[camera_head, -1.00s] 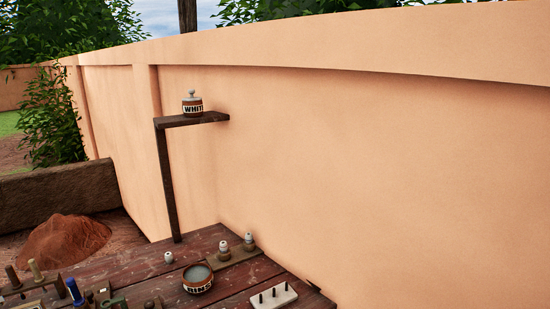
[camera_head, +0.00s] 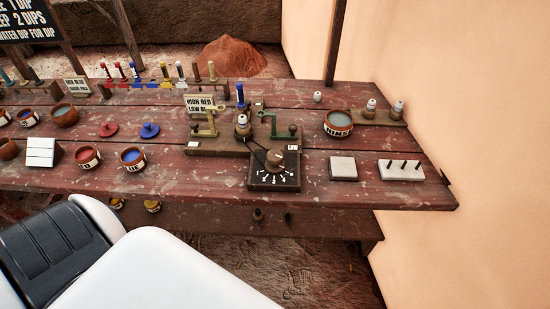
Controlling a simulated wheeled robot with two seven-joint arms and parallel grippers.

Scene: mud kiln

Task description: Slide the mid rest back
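A wooden jig (camera_head: 222,147) stands mid-table. At its left is a yellow bracket (camera_head: 205,124), at its right a green bracket (camera_head: 277,127). A pale knobbed piece (camera_head: 243,124) stands between them, with a blue-topped peg (camera_head: 240,95) behind. In front is a dark dial box (camera_head: 274,171) with a pointer and white marks. A small "LOW" label (camera_head: 292,147) sits by the green bracket. I cannot tell for sure which part is the mid rest. Neither gripper is in view; only white and black parts of my own body show at lower left.
A "RIM" bowl (camera_head: 338,123), a pale block (camera_head: 343,168) and a pegged white block (camera_head: 401,169) are right of the jig. Red (camera_head: 88,157) and blue (camera_head: 132,158) pots and a brush rack (camera_head: 165,86) are left. A wall (camera_head: 450,120) bounds the right side.

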